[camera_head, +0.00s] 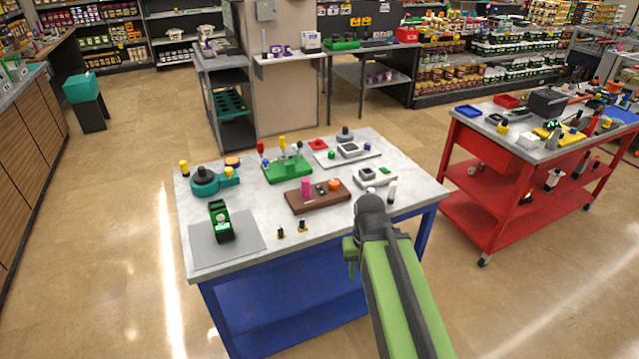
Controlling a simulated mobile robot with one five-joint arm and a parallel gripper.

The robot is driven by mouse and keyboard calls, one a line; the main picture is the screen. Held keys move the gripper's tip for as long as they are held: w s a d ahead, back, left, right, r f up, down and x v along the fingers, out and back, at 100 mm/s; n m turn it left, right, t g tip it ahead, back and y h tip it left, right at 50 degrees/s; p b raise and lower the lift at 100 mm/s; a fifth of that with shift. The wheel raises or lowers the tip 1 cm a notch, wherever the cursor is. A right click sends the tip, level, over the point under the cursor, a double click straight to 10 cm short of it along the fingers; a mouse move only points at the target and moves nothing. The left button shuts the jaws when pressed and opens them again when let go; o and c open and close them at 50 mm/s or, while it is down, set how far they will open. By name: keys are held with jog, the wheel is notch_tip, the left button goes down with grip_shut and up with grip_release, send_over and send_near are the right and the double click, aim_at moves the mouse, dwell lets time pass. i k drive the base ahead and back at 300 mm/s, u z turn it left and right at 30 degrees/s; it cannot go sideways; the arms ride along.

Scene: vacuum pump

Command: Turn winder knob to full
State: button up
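No part is clearly recognisable as the winder knob at this size. A small upright green and black device (221,222) stands on a grey mat (205,248) at the table's front left. A teal unit (204,186) with a dark round top sits behind it. A brown board (318,203) with a pink cylinder (306,188) and an orange knob (334,184) lies near the middle. My green arm reaches in from the lower right. Its dark end, with my gripper (370,204), appears at the table's front right edge, apart from these things. The fingers cannot be made out.
The white-topped blue table (340,235) also holds a green board with levers (287,168), a grey plate (328,158) and small loose pieces. A loaded red cart (490,205) stands to the right. Open floor lies to the left.

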aim_at(333, 185)
jog(key=i, duration=1)
jog(key=u, duration=0.05)
